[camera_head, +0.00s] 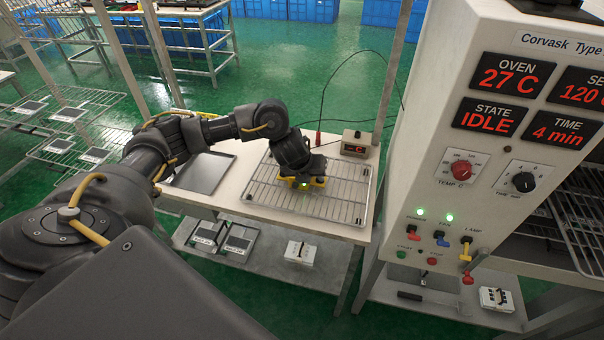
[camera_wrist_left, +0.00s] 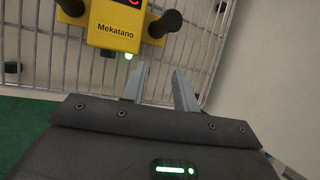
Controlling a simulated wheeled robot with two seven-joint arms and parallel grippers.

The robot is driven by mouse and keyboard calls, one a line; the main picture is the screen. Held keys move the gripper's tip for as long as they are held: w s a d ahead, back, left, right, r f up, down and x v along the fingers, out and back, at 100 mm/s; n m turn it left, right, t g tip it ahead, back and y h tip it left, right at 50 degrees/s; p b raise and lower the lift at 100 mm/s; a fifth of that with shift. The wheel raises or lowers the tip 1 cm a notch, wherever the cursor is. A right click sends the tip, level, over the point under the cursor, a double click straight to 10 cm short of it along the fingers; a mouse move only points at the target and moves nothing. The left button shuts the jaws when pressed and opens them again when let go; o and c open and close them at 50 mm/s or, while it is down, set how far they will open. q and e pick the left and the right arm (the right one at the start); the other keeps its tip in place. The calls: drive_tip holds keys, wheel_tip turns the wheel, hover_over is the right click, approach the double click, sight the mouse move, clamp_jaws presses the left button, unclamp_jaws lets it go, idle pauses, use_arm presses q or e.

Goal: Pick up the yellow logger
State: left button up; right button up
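The yellow logger (camera_head: 303,182) sits on the wire rack (camera_head: 340,206) on the table in the head view, partly covered by my left gripper (camera_head: 296,172) above it. The left wrist view shows the logger (camera_wrist_left: 112,36) at the top left, cut off by the frame. It bears the word "Mekatano", part of a red display, dark posts at both sides and a lit green lamp. My left gripper (camera_wrist_left: 159,70) is open, with an empty gap between its two fingers. The fingertips appear below and right of the logger, apart from it. My right gripper is not in view.
A dark tray (camera_head: 203,172) lies left of the rack. The oven's control panel (camera_head: 480,150) rises at the right and reads IDLE.

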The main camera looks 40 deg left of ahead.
use_arm(q)
drive_tip(key=a+r+g+y, duration=0.2)
drive_tip(key=a+r, duration=0.3)
drive_tip(key=a, duration=0.7)
drive_tip(key=shift+m, duration=0.3)
drive_tip(key=b+x, duration=0.2)
drive_tip(key=x, duration=0.3)
drive_tip(key=shift+s+a+f+b, duration=0.1)
drive_tip(key=shift+f+b, duration=0.05)
drive_tip(key=shift+b, duration=0.15)
drive_tip(key=shift+f, duration=0.4)
drive_tip(key=p+x, duration=0.1)
drive_tip(key=x, duration=0.3)
drive_tip(key=shift+a+f, duration=0.15)
clamp_jaws()
